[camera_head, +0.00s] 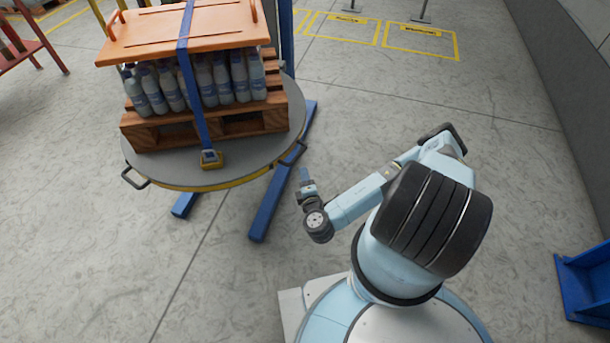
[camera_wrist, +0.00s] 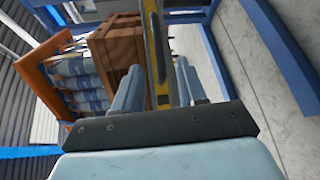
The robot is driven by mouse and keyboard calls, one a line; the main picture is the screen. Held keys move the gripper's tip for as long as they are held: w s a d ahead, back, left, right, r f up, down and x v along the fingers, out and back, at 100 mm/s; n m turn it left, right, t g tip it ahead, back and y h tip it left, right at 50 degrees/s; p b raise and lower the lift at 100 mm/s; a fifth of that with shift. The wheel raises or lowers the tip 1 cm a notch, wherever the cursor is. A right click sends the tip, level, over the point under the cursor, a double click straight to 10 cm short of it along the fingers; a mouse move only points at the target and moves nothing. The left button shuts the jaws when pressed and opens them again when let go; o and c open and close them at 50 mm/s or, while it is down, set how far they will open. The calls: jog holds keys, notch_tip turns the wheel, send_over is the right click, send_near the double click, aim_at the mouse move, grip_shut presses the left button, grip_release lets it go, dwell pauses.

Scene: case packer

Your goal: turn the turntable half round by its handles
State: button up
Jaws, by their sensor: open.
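The turntable (camera_head: 202,182) is a round grey plate with a yellow rim, on blue floor beams. One dark loop handle (camera_head: 134,179) sticks out at its left edge. A second handle (camera_head: 295,153) sticks out at its right edge. My gripper (camera_head: 305,175) is open beside the right edge, a little nearer to me than the right handle. In the wrist view, the yellow rim (camera_wrist: 155,60) shows edge-on beyond and between my open fingers (camera_wrist: 158,85).
A wooden pallet (camera_head: 165,135) with several bottles, an orange top board (camera_head: 180,32) and a blue strap stands on the turntable. A blue beam (camera_head: 270,200) runs along the floor near my gripper. The floor right of the turntable is clear. A blue stand (camera_head: 585,285) is at far right.

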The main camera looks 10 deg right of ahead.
jog(key=shift+s+d+r, duration=0.1)
jog(key=shift+s, duration=0.65)
